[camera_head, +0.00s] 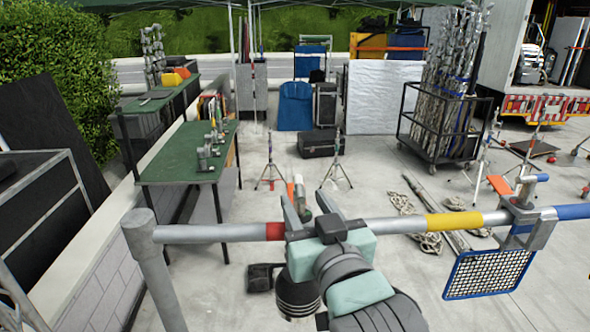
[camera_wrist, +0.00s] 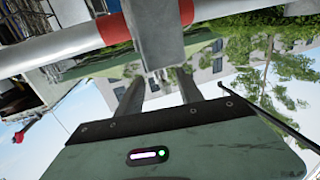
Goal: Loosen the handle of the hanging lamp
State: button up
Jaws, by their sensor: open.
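A horizontal pole (camera_head: 385,225) with red, yellow and blue bands crosses the front of the head view. A dark ribbed lamp-like body (camera_head: 297,296) shows below the pole near the red band, partly hidden by my gripper. My gripper (camera_head: 303,192) is open by the red band. In the wrist view, a grey bar (camera_wrist: 153,35) crosses the pole (camera_wrist: 60,52) just beyond my gripper fingers (camera_wrist: 158,80); I cannot tell whether they touch it.
A grey upright post (camera_head: 152,260) supports the pole at the left. A green-topped table (camera_head: 185,165) with metal clamps stands behind it. Light stands, a wheeled black rack (camera_head: 440,125) and coiled rope (camera_head: 405,202) lie farther back. The concrete floor has free room mid-picture.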

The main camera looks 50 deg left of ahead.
aim_at(296, 186)
jog(key=shift+w+a+p, duration=0.2)
jog(key=shift+a+p, duration=0.35)
jog(key=shift+p, duration=0.15)
jog(key=shift+p+x, duration=0.6)
jog(key=shift+x, duration=2.15)
jog(key=shift+f, duration=0.1)
jog(key=shift+c, duration=0.4)
grip_shut()
